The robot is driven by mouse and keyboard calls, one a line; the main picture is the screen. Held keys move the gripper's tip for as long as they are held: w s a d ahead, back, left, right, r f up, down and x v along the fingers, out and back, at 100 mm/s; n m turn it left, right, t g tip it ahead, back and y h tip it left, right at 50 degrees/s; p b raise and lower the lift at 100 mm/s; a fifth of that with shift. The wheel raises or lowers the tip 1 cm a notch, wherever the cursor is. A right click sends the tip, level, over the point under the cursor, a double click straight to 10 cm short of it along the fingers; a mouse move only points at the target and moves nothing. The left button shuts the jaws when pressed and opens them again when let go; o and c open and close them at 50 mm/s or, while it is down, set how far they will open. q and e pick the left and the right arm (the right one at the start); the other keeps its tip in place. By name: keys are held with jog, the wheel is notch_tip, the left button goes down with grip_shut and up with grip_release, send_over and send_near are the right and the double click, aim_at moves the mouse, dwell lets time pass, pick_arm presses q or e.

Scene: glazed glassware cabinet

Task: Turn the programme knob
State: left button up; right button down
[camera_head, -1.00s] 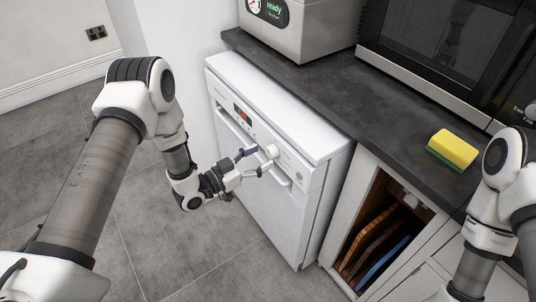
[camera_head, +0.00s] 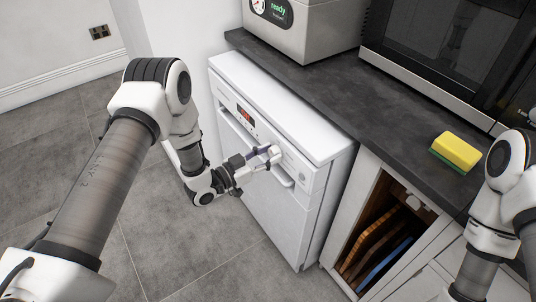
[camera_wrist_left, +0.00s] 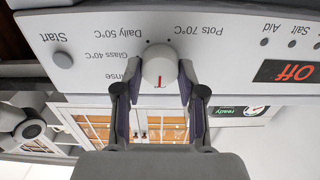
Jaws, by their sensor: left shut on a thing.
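The programme knob (camera_wrist_left: 160,68) is a round white knob on the dishwasher's front panel. Its red mark points down in the left wrist view, where the panel appears upside down. The labels Pots, Daily, Glass and Rinse stand around it. My left gripper (camera_wrist_left: 159,92) has a finger on each side of the knob and is shut on it. In the head view the left gripper (camera_head: 270,156) is at the white dishwasher's (camera_head: 290,215) upper front, partly covering the knob. The panel display (camera_wrist_left: 289,71) reads "Off" in red. My right gripper is out of view.
A door handle bar (camera_head: 283,177) is close below the left gripper. A dark worktop (camera_head: 330,100) above bears a yellow sponge (camera_head: 457,151), a microwave (camera_head: 440,50) and a grey appliance (camera_head: 310,32). An open cubby with boards is at right. The floor at left is free.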

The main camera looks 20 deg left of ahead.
pick_arm(q)
jog(key=m, duration=0.4)
jog(key=shift+m+b, duration=0.3)
jog(key=shift+b, duration=0.05)
jog(key=m, duration=0.4)
jog(key=shift+s+d+f+m+b, duration=0.1)
jog(key=shift+m+b, duration=0.2)
jog(key=shift+m, duration=0.1)
jog(key=o, duration=1.1)
